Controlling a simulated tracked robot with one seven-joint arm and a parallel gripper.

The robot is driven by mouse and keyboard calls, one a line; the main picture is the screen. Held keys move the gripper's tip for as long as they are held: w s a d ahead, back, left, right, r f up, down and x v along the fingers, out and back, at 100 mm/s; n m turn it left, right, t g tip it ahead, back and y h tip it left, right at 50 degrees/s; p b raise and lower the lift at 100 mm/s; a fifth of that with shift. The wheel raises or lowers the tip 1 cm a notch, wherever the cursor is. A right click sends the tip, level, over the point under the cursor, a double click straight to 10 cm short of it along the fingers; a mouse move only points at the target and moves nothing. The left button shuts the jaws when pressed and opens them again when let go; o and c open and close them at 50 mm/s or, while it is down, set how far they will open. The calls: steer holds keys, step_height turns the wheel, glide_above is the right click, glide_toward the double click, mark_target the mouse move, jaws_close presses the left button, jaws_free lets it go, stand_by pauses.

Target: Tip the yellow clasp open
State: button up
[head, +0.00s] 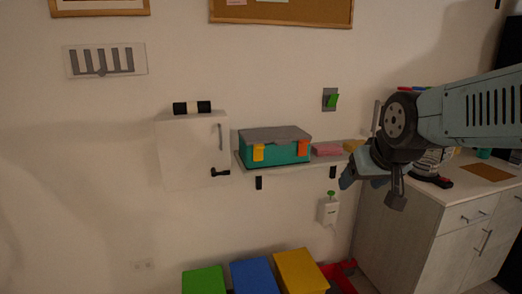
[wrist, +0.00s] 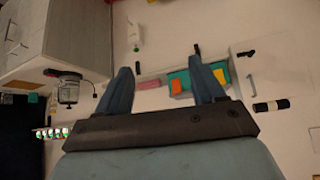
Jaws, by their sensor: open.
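The yellow clasp (head: 258,153) is on the front left of a teal box with a grey lid (head: 275,135). An orange clasp (head: 303,147) is on the front right of the same box. The box stands on a wall shelf (head: 246,170). In the wrist view, the yellow clasp (wrist: 219,77) shows on the teal box just past one finger, which covers part of the box. My gripper (head: 370,190) is open and empty, to the right of the shelf and apart from the box. It also shows in the wrist view (wrist: 164,74).
A pink stack (head: 327,149) lies on the shelf right of the box. A white wall cabinet (head: 188,150) is to the left. A green switch (head: 331,99) is on the wall above. Green, blue and yellow bins (head: 254,277) stand below. A counter (head: 440,190) is at the right.

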steer(key=w+a+f+n+t+y, duration=0.1)
steer(key=w+a+f+t, duration=0.15)
steer(key=w+a, duration=0.45)
steer(key=w+a+f+t+y, duration=0.1)
steer(key=w+a+t, duration=0.15)
steer(key=w, duration=0.75)
steer(key=n+t+y, duration=0.1)
steer(key=t+y, duration=0.1)
steer(key=t, duration=0.3)
glide_toward(260, 148)
steer(key=x, duration=0.9)
steer(key=shift+w, duration=0.1)
steer(key=shift+c, duration=0.3)
jaws_close()
